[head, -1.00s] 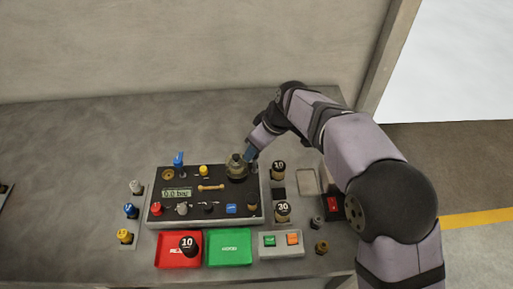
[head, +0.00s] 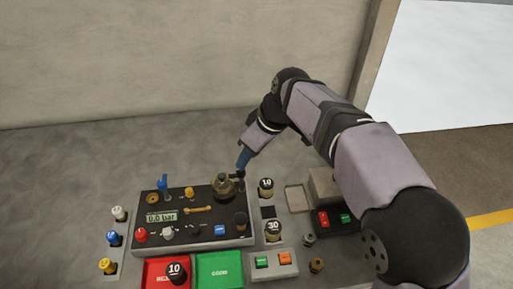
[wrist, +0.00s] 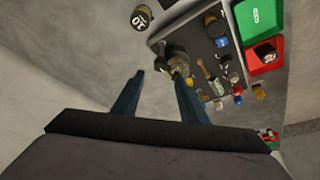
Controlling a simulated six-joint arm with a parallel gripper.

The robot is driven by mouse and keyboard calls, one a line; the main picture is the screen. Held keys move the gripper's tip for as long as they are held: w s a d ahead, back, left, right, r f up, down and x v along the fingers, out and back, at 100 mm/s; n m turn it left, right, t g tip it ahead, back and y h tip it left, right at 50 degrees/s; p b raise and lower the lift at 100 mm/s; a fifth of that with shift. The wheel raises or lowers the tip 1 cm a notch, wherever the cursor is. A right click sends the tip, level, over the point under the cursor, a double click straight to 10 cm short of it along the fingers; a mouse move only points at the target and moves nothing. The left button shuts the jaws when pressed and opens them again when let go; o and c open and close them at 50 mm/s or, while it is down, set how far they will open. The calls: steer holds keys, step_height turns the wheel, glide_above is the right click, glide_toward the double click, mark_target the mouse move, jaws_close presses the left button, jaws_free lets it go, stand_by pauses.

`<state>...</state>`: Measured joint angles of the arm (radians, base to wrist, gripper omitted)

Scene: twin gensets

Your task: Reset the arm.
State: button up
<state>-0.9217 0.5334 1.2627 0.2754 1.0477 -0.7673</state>
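My gripper (wrist: 160,85) shows in the wrist view with its two blue fingers apart and nothing between them. The fitting also shows in the wrist view (wrist: 178,62), beyond the right finger.
The panel carries a 0,0 bar display (head: 162,217), a blue valve (head: 162,184) and several knobs. A red tray (head: 152,272) and a green tray (head: 205,270) lie in front. The back left bench is clear.

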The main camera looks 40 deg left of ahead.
steer(key=w+d+f+m+h, duration=0.1)
steer(key=w+d+f+m, duration=0.15)
steer(key=d, duration=0.65)
steer(key=w+d+f+m+t+h, duration=0.15)
steer(key=d+m, duration=0.25)
steer(key=d, duration=0.5)
steer(key=w+d+f+m+g, duration=0.1)
steer(key=w+d+f+m, duration=0.15)
steer(key=d, duration=0.65)
steer(key=s+d+f+m+h, duration=0.1)
steer(key=s+d+f+m, duration=0.2)
steer(key=s+d, duration=0.4)
steer(key=s+d+f+m+h, duration=0.1)
steer(key=s+d+f+m, duration=0.2)
steer(key=d, duration=1.1)
steer(key=s+m, duration=0.3)
steer(key=shift+s+d+f, duration=0.15)
steer(key=shift+s+f, duration=0.05)
steer(key=shift+s, duration=0.15)
